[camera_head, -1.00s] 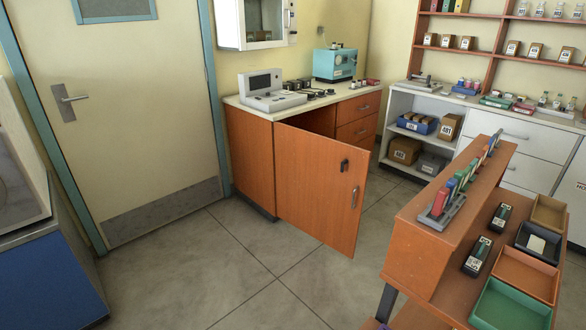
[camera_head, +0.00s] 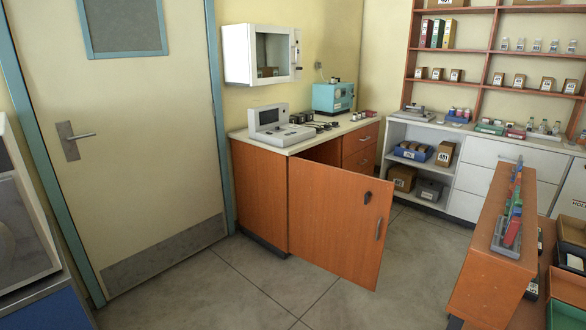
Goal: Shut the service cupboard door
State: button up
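The service cupboard door (camera_head: 335,225) is an orange-brown wooden panel on the low cupboard (camera_head: 259,196) under the white counter. It stands wide open, swung out into the room, with its hinge side at the left. A vertical metal handle (camera_head: 379,229) and a dark lock plate (camera_head: 367,198) are near its free right edge. The cupboard opening (camera_head: 322,153) shows only as a dark gap above the door; most of the inside is hidden behind it. My gripper is not in view.
An orange bench (camera_head: 490,282) with a rack of coloured pieces and several trays stands at the right front. A blue-framed room door (camera_head: 130,150) is at the left. The tiled floor (camera_head: 240,285) before the cupboard is clear. White shelves (camera_head: 451,178) stand behind.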

aim_at(331, 228)
jog(key=i+j, duration=0.25)
jog(key=i+j+z, duration=0.15)
jog(key=j, duration=0.25)
jog(key=i+j, duration=0.35)
jog(key=i+j+z, duration=0.1)
jog(key=i+j, duration=0.15)
jog(key=j, duration=0.15)
jog(key=i+j+z, duration=0.1)
jog(key=i, duration=0.3)
jog(key=i+j+z, duration=0.1)
jog(key=i, duration=0.35)
jog(key=i+j, duration=0.85)
jog(key=i+z, duration=0.1)
jog(key=z, duration=0.3)
jog(key=i+j+z, duration=0.1)
jog(key=z, duration=0.3)
jog(key=j+z, duration=0.1)
jog(key=z, duration=0.25)
jog(key=i+j+z, duration=0.1)
jog(key=z, duration=0.3)
